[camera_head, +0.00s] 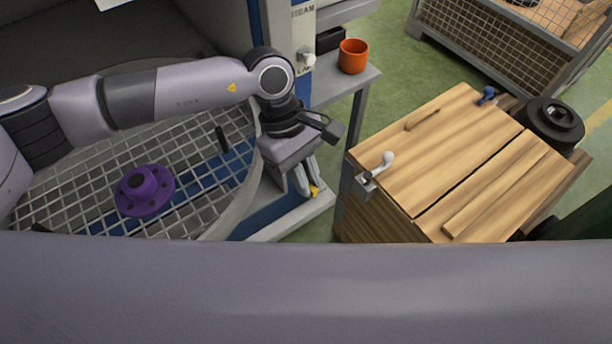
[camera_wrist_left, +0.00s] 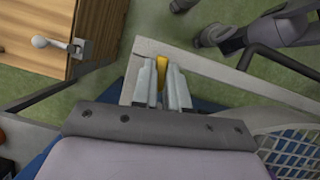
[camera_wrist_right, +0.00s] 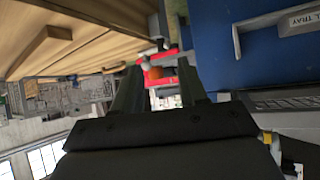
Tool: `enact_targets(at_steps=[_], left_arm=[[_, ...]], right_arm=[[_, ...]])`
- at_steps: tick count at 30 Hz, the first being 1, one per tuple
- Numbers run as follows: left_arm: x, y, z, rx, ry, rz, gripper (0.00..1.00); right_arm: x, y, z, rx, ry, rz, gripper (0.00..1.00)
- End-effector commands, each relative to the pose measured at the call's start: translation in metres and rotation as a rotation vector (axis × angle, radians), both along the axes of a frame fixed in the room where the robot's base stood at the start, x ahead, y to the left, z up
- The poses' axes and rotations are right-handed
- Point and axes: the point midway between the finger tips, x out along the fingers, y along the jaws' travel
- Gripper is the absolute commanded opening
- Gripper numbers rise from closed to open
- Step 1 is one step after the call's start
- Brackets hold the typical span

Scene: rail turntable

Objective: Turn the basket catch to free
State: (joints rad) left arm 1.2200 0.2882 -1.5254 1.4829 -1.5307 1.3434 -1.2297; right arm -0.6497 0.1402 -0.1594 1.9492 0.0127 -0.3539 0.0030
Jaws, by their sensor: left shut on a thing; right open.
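The basket catch (camera_head: 314,190) is a small yellow piece at the front corner of the washer, by the round wire basket (camera_head: 95,205). My left gripper (camera_head: 305,186) reaches down over it, and its fingers are shut on the yellow piece. In the left wrist view the yellow catch (camera_wrist_left: 161,72) shows between the two fingertips (camera_wrist_left: 163,80). The fingers hide most of the catch, so I cannot tell which way it is turned. My right gripper (camera_wrist_right: 157,75) is open and empty in the right wrist view; it does not show in the head view.
A purple flanged part (camera_head: 146,190) lies on the basket grid. A wooden crate with a metal latch (camera_head: 372,176) stands to the right, with a black wheel-like part (camera_head: 553,122) beyond it. An orange cup (camera_head: 352,56) is on a grey shelf. Green floor lies between.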

Motion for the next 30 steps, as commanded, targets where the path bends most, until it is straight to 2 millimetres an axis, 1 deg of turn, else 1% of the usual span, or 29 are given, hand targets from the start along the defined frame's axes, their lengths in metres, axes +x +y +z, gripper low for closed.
enact_targets(at_steps=[1,14,24,30], left_arm=[[0.000,0.001,-0.003,-0.001,-0.003,0.035,0.00],[-0.002,0.002,-0.004,-0.004,-0.005,0.431,0.00],[-0.004,0.002,-0.005,-0.004,-0.006,0.752,0.00],[-0.005,0.002,-0.005,-0.006,-0.007,0.941,0.00]], right_arm=[[0.000,0.000,-0.008,0.000,0.000,0.000,0.42],[0.000,0.000,-0.048,0.000,0.000,0.000,0.42],[0.000,0.001,-0.088,0.008,0.011,-0.003,0.42],[0.004,0.009,-0.103,0.028,0.014,0.002,0.42]])
